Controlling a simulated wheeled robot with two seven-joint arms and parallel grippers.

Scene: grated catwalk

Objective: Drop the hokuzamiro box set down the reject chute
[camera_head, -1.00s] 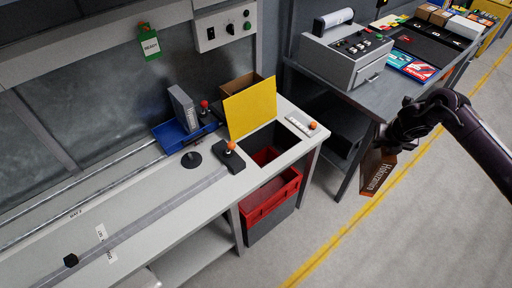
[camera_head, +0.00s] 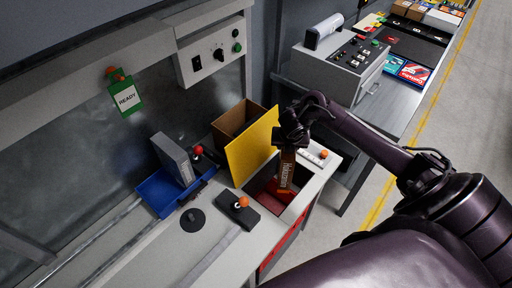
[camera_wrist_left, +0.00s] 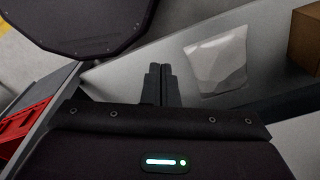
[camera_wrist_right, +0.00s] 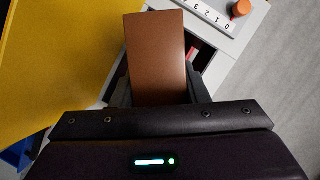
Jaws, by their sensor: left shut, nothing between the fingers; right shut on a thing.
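The hokuzamiro box set (camera_head: 286,169) is a narrow brown box with pale lettering. My right gripper (camera_head: 293,140) is shut on it and holds it upright over the chute opening. The box also shows in the right wrist view (camera_wrist_right: 157,58), between the fingers of my right gripper (camera_wrist_right: 160,98). The reject chute (camera_head: 262,187) is a dark square opening in the bench top with red inside, beside a raised yellow lid (camera_head: 250,150). My left gripper (camera_wrist_left: 160,82) shows only in the left wrist view, with its fingers together and empty.
An orange-knobbed lever (camera_head: 240,203) stands left of the chute. A blue tray (camera_head: 160,193) holds a grey box (camera_head: 172,158). An open cardboard box (camera_head: 237,122) stands behind the yellow lid. A white numbered strip with an orange knob (camera_head: 322,154) lies right of the opening.

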